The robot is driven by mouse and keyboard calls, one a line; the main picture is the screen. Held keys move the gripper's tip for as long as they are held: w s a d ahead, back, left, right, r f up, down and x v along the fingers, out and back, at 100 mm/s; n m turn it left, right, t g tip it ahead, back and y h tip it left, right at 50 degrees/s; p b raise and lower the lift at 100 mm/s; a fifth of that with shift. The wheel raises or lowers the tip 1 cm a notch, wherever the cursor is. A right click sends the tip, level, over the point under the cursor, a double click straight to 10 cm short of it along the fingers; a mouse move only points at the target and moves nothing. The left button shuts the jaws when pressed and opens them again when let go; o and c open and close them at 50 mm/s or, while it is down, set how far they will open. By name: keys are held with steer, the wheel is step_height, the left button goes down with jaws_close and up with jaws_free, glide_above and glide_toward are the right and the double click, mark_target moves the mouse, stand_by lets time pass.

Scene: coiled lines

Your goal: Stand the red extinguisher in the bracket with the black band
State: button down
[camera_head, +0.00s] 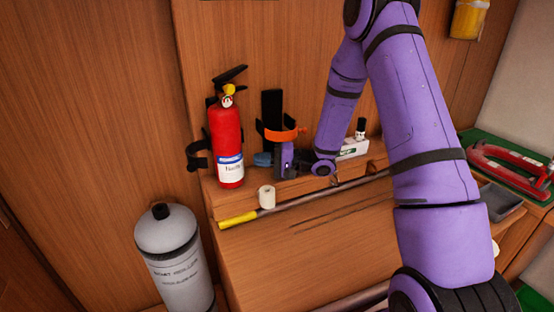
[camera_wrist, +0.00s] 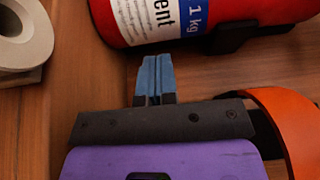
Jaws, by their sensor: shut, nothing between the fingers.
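The red extinguisher (camera_head: 227,145) stands upright on the wooden ledge against the back panel, its white and blue label facing out. The bracket with the black band (camera_head: 197,154) shows behind it and at its left; its band sticks out to the left, and no band crosses the extinguisher's front. How the extinguisher's back sits in it is hidden. My gripper (camera_head: 262,159) is right of the extinguisher, low down, with blue fingertips shut and empty. In the wrist view, the fingertips (camera_wrist: 154,76) point at the extinguisher's body (camera_wrist: 190,18), close beside it; contact cannot be told.
A second bracket with an orange band (camera_head: 281,134) is right behind my gripper. A white roll (camera_head: 267,196) and a yellow-handled rod (camera_head: 238,218) lie in front. A grey cylinder (camera_head: 175,255) stands at lower left. A red tool (camera_head: 510,168) lies at right.

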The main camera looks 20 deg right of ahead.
steer(key=shift+s+a, duration=0.3)
steer(key=shift+a, duration=0.45)
steer(key=shift+s+a, duration=0.3)
steer(key=shift+a, duration=0.45)
steer(key=shift+s+a, duration=0.25)
steer(key=shift+a, duration=0.5)
steer(key=v, duration=1.1)
steer(key=shift+s, duration=0.1)
